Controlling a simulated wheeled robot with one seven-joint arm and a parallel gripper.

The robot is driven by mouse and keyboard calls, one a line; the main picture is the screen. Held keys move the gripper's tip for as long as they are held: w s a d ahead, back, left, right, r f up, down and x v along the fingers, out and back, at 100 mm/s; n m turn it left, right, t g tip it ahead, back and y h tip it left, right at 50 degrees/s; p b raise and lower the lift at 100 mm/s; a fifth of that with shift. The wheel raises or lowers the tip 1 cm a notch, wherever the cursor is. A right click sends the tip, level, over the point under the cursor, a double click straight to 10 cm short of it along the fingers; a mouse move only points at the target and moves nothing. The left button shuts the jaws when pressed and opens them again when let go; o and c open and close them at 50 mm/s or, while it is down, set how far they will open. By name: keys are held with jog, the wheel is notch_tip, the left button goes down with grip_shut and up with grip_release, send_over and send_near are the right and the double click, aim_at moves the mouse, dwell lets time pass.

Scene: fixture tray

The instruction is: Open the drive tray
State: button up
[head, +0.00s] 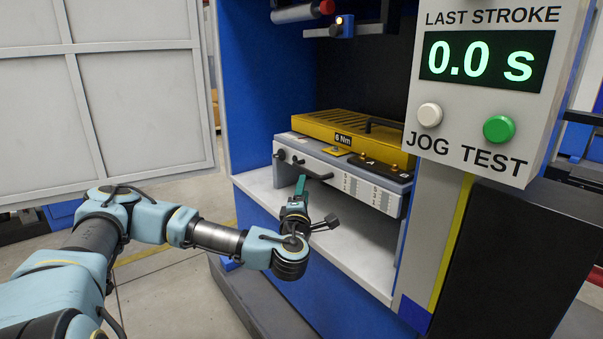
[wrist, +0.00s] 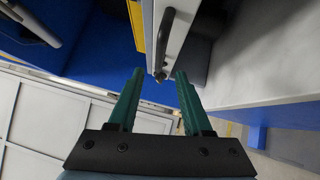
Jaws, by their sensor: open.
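The drive tray appears to be the grey front (head: 335,170) of the unit under a yellow cover marked "6 Nm"; it looks flush with the unit. A dark bar handle (head: 318,174) sticks out from this front. In the wrist view the dark handle (wrist: 166,32) runs along the pale front, beyond my fingertips. My gripper (head: 301,182) is just in front of the handle's left part. Its two green fingers also show in the wrist view (wrist: 160,75), apart and empty. The handle's near end lies in line with the gap; I cannot tell whether it is between the fingers.
The unit stands on a pale shelf (head: 345,246) in a blue cabinet (head: 262,85). A yellow cover (head: 350,128) lies on top. A control panel (head: 480,75) stands at right, reading 0.0 s. A large grey door (head: 120,100) stands open at left.

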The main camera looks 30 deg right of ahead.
aim_at(307, 172)
jog(key=p+x, duration=0.1)
jog(key=x, duration=0.8)
jog(key=shift+w+d, duration=0.2)
jog(key=shift+d, duration=0.05)
grip_shut()
dwell(1.0)
